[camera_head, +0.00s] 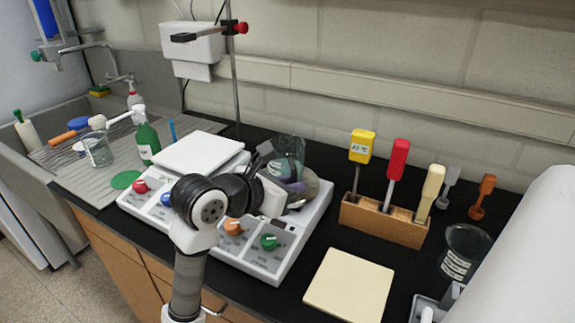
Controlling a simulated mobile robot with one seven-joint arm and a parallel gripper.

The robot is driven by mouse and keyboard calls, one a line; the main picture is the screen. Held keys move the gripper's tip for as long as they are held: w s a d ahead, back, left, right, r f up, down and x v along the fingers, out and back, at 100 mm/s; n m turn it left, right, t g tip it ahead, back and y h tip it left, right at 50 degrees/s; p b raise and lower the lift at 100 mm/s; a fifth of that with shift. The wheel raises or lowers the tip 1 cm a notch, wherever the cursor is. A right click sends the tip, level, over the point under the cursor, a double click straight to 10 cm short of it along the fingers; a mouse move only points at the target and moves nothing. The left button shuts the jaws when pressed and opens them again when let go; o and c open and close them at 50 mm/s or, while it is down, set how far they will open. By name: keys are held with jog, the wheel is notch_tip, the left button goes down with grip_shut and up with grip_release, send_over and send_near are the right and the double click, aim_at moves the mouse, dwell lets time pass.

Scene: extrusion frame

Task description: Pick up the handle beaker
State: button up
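A clear glass beaker (287,150) stands on the round plate at the back right of the white hot-plate unit, just beyond my arm. It may be the handle beaker, but I cannot make out a handle. My gripper (267,157) is close to its left side, partly hidden behind my own wrist. I cannot tell whether the fingers touch the glass or how far apart they are. Another glass beaker (98,151) stands at the left on the drainboard. A third beaker (465,252) with white markings stands at the right on the black counter.
The white hot-plate unit (287,248) has several coloured knobs. A wooden block (384,221) holding upright tools stands to its right. A cream square board (349,286) lies in front. A metal stand rod (234,88) rises behind. A green bottle (147,140) stands at left.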

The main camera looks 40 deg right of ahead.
jog(key=shift+p+x, duration=0.4)
jog(key=shift+x, duration=1.2)
jog(key=shift+f, duration=0.1)
grip_shut()
jog(key=shift+r, duration=0.2)
notch_tip(320, 180, up, 20)
jog(key=b, duration=0.3)
jog(key=shift+f, duration=0.2)
